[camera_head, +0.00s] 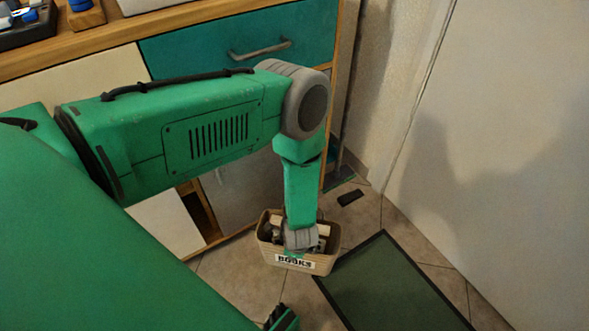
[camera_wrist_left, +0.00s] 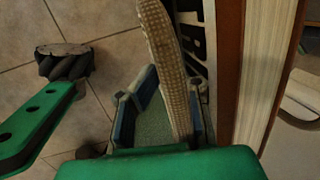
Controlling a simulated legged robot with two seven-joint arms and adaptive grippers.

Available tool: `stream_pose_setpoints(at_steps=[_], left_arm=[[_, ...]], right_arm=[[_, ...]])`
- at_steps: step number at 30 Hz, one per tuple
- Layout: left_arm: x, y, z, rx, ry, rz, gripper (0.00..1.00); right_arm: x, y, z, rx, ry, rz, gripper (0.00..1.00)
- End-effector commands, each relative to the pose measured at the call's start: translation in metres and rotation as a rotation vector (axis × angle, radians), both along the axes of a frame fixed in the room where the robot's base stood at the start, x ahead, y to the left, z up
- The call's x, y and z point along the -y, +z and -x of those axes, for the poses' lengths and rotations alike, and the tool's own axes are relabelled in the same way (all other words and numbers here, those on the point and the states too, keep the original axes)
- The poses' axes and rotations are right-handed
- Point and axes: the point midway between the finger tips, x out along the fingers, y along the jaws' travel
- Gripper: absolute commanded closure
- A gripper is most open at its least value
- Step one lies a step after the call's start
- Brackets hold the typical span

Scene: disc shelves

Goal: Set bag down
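A beige bag (camera_head: 297,262) with a "BOOKS" label hangs upright beneath my left gripper (camera_head: 301,238), at the lower middle of the head view. In the left wrist view, a woven beige band, seemingly the bag's handle (camera_wrist_left: 168,60), runs between the blue-grey fingers of my left gripper (camera_wrist_left: 165,108), which look closed around it. Light-coloured contents show at the bag's opening, partly hidden by the gripper. I cannot tell whether the bag's bottom touches the floor.
A dark green mat (camera_head: 390,285) with a black border lies on the tiled floor (camera_head: 435,250), right of the bag. A cabinet with a teal drawer (camera_head: 215,40) stands behind my arm. A white panel (camera_head: 510,150) stands at the right. A small black object (camera_head: 350,198) lies on the floor.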

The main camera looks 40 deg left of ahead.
Motion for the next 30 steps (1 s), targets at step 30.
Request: stream_pose_setpoints(at_steps=[30], left_arm=[[0.0, -0.042, -0.001, 0.001, 0.001, 0.0, 0.74]], right_arm=[[0.0, -0.018, 0.0, 0.0, 0.0, 0.0, 0.44]])
